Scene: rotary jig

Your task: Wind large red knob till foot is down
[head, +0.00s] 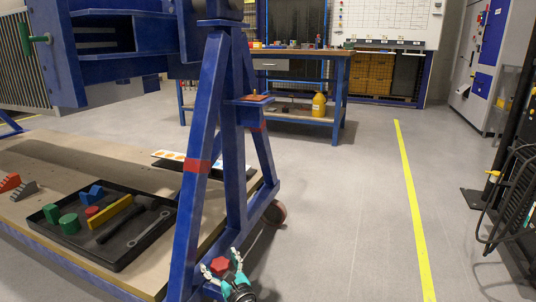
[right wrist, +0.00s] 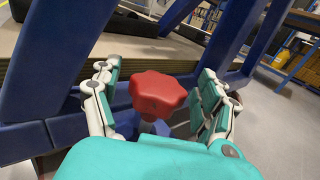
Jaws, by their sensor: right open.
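The large red knob (head: 221,265) is a lobed star shape low at the base of the blue jig frame (head: 207,130). In the right wrist view the knob (right wrist: 158,93) sits between my right gripper's fingers, on a pale metal stem. My right gripper (head: 222,266) is open around the knob, with a finger on each side and visible gaps. It shows also in the right wrist view (right wrist: 158,95). The foot below the knob is hidden by my gripper, so its height cannot be told. My left gripper is not in view.
A black tray (head: 165,235) with blocks and a wrench lies on the wooden platform (head: 60,150) at left. The frame's blue legs stand close to my right gripper. A caster (head: 275,213) is behind it. Floor to the right is clear up to a black rack (head: 515,190).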

